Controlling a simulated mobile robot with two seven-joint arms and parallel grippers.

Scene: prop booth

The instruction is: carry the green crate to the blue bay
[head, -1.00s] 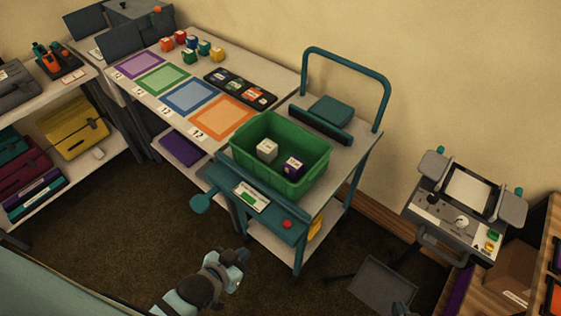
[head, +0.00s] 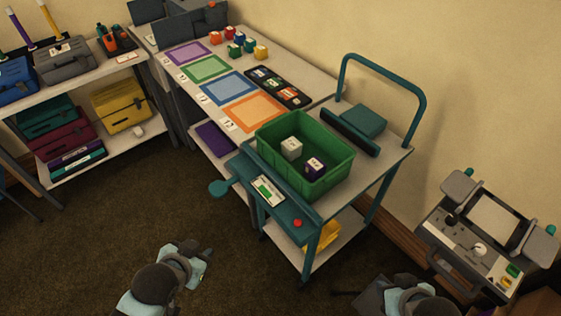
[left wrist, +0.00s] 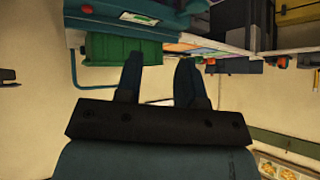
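The green crate (head: 318,196) stands upright on the top of a teal and grey cart, holding a white cube (head: 291,148) and a dark purple cube (head: 315,167). The blue bay (head: 229,88) is a blue-bordered rectangle on the long table, between the green and orange ones, and looks empty. My left gripper (head: 203,257) is low in front of the cart, apart from the crate. In the left wrist view its fingers (left wrist: 158,64) are spread and empty, with the crate (left wrist: 122,48) beyond. My right arm shows at the bottom right; its fingers are not clear.
The cart (head: 385,158) has a tall teal handle at the back and a paddle sticking out left. A black tray (head: 278,87) and several coloured cubes lie on the table. A grey console (head: 480,240) stands right. Carpet left of the cart is clear.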

